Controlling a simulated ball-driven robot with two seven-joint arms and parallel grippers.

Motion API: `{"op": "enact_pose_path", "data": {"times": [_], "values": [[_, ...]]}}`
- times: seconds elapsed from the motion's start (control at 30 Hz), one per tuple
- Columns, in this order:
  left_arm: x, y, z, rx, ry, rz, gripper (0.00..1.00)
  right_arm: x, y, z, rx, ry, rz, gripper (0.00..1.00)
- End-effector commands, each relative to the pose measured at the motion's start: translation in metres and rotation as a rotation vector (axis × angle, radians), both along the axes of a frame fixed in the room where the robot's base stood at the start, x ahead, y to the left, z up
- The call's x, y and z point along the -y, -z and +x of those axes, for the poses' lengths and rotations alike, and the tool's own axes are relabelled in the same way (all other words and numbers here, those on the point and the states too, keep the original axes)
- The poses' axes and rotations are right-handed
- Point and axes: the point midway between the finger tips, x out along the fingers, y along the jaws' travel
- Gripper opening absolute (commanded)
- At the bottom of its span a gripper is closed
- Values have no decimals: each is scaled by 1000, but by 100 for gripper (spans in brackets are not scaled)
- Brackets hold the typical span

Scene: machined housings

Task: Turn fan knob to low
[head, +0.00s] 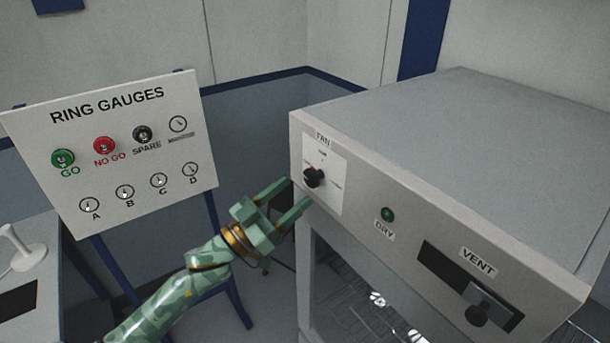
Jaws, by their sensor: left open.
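The fan knob (314,177) is a small black dial on a white plate labelled FAN (324,172), at the left of the front face of a grey cabinet (400,220). The small markings around the knob are too blurred to read, and I cannot tell its setting. My left gripper (293,196) is green. Its two fingers are spread and point up and right, close to the left edge of the cabinet and just left of the knob. Nothing shows between the fingers. I cannot tell whether a finger touches the cabinet. My right gripper is not in view.
Right of the knob are a green DRY button or lamp (388,214) and a VENT slider (477,312) in a dark slot. A RING GAUGES board (125,180) stands at the left. A table (50,260) with a white stand is at lower left.

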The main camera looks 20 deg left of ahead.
Motion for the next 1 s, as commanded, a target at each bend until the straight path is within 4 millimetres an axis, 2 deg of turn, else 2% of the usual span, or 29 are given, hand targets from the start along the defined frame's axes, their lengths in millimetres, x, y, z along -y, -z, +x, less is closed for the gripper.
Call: {"op": "enact_pose_path", "data": {"times": [0.03,0.23,0.6,0.63,0.77,1.0], "values": [[6,-7,8,2,-1,-3,59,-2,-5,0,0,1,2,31],[21,-15,28,1,-1,-1,59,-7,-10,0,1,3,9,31],[26,-16,33,-2,-1,0,59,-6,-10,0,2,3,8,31],[25,-16,33,-2,-1,0,54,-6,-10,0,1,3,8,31],[25,-16,33,-2,-1,0,17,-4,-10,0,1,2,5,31],[25,-16,33,3,0,6,15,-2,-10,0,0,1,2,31]]}}
